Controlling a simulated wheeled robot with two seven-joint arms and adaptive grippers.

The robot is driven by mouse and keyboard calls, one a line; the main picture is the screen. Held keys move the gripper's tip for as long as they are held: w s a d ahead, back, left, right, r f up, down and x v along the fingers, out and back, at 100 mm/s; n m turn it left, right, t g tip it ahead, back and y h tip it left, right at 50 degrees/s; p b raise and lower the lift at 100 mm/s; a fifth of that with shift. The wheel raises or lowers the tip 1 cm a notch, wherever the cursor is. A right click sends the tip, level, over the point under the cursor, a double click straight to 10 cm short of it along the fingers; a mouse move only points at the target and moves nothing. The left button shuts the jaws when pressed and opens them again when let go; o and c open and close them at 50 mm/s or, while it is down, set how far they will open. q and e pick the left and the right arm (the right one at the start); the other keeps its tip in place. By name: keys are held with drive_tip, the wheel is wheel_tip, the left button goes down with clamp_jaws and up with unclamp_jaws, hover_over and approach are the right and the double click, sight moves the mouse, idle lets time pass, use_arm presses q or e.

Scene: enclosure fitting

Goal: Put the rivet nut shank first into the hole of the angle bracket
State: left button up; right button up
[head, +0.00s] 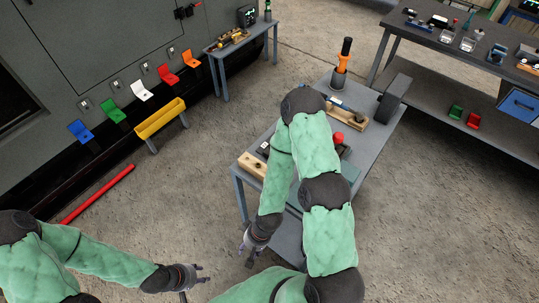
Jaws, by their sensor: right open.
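I cannot make out the rivet nut or the angle bracket in the head view; they are too small to tell or hidden behind my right arm, which crosses the small work table (375,143). My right gripper (246,257) is open and points down, left of the table's near end and apart from it. My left gripper (198,283) is low at the bottom of the view, over the floor and away from the table. Its fingers look spread, with nothing seen between them.
On the work table are a wooden block (252,165), a red knob (338,137), a wooden holder (352,125) and an upright orange tool (341,72). A yellow trough (161,121) stands by the cabinet. A red bar (98,194) lies on the floor. A shelved bench is at right.

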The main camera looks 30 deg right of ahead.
wheel_tip(320, 180, down, 17)
drive_tip(key=b, duration=1.6)
wheel_tip(320, 180, up, 24)
drive_tip(key=s+d+m+p, duration=0.1)
drive_tip(key=d+p, duration=0.1)
drive_tip(key=p, duration=2.3)
drive_tip(key=w+d+r+n, duration=0.2)
drive_tip(key=w+d+r, duration=0.15)
drive_tip(key=w, duration=0.25)
drive_tip(key=w+d+r+n, duration=0.2)
drive_tip(key=w+r+n, duration=0.15)
drive_tip(key=w, duration=0.25)
drive_tip(key=w+d+r+n+h, duration=0.2)
drive_tip(key=w+d+r+h, duration=0.3)
drive_tip(key=d+r, duration=0.65)
drive_tip(key=shift+y, duration=0.5)
drive_tip(key=shift+w+a+f+b, duration=0.15)
drive_tip(key=shift+f+b, duration=1.15)
drive_tip(key=shift+f, duration=0.3)
drive_tip(key=shift+w+a+f+b, duration=0.1)
drive_tip(key=shift+w+f+b, duration=0.1)
drive_tip(key=shift+f+b, duration=1.25)
drive_tip(key=shift+w+a+f+b, duration=0.15)
drive_tip(key=shift+f+b, duration=0.95)
drive_tip(key=shift+f, duration=0.65)
clamp_jaws()
